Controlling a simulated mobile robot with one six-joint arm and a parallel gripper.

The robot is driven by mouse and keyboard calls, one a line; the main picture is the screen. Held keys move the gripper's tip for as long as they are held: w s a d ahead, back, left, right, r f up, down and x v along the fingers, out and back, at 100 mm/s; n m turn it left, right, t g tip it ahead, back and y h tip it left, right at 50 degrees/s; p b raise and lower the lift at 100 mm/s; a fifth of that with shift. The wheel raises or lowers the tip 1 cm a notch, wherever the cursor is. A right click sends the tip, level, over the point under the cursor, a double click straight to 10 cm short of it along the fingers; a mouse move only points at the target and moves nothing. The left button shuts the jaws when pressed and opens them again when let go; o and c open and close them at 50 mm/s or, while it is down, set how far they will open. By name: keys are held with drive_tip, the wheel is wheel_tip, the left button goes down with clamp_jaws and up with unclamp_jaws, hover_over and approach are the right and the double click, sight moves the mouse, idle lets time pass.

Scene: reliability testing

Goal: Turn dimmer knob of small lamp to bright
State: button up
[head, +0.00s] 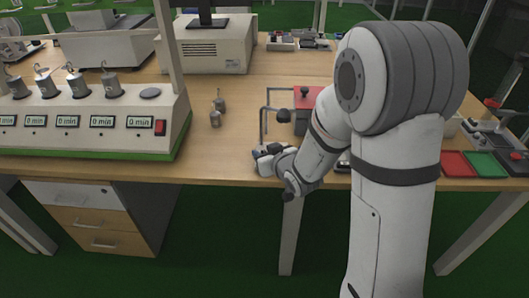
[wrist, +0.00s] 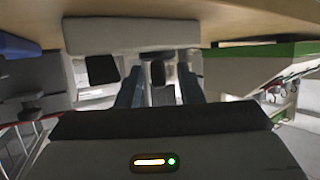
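My gripper (head: 268,158) is at the front edge of the table, low and left of my arm. In the wrist view, its two blue-grey fingers (wrist: 160,88) stand apart with a gap between them. A small dark block (wrist: 158,72) shows between or beyond the fingers; I cannot tell whether it is a knob or whether they touch it. I cannot make out the small lamp or its dimmer knob for certain in either view. My arm hides part of the table on the right.
A white timer unit (head: 90,121) with green trim and several displays stands left of my gripper. A red box (head: 311,98) with a black knob sits behind my gripper. Red and green trays (head: 484,164) lie at right.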

clamp_jaws()
drive_tip(key=shift+a, duration=0.15)
